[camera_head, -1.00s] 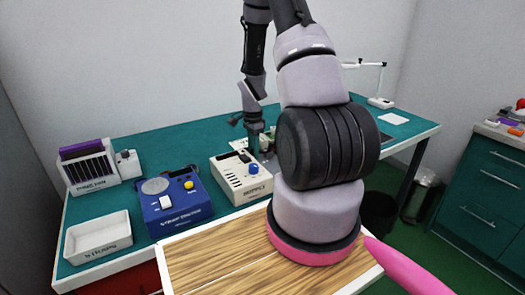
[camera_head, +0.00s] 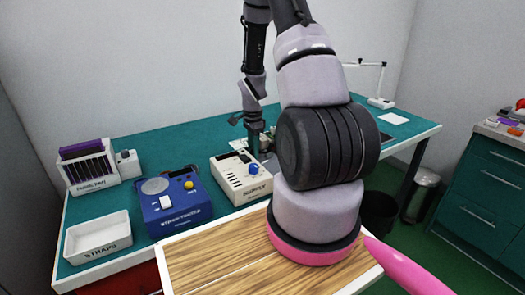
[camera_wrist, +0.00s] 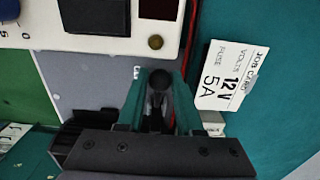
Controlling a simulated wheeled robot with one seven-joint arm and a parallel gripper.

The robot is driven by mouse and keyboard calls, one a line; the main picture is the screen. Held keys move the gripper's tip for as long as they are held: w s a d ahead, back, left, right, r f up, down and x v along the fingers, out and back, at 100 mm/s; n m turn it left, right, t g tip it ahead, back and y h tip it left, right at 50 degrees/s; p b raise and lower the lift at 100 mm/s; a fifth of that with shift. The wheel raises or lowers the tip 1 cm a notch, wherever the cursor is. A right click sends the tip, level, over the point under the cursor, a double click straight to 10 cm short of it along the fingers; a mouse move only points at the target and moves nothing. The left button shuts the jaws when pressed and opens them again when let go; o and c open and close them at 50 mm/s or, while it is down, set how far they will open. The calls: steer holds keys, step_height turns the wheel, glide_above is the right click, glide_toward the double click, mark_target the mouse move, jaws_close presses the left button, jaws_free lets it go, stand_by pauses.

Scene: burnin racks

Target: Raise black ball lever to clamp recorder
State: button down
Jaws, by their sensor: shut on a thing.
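The black ball (camera_wrist: 160,80) of the lever sits between the two teal fingers of my gripper (camera_wrist: 160,105) in the wrist view. The fingers are shut on it, and the dark stem runs down between them. In the head view my gripper (camera_head: 254,148) points down behind the white SUPPLY box; the ball is hidden there. I cannot clearly make out the recorder or whether it is clamped.
The white SUPPLY box (camera_head: 241,178) stands just in front of my gripper. A white job card (camera_wrist: 231,75) lies to the right in the wrist view. A blue box (camera_head: 174,202), a STRAPS tray (camera_head: 98,238) and a purple-topped rack (camera_head: 88,168) stand left on the teal bench.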

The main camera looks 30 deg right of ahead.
steer(key=shift+d+r, duration=0.55)
steer(key=shift+r, duration=0.35)
steer(key=shift+d+r, duration=0.45)
steer(key=shift+d, duration=0.1)
steer(key=shift+w+d+r, duration=0.1)
steer(key=shift+d+r, duration=0.2)
steer(key=shift+d, duration=0.2)
steer(key=shift+d+r, duration=0.35)
steer(key=shift+d, duration=0.6)
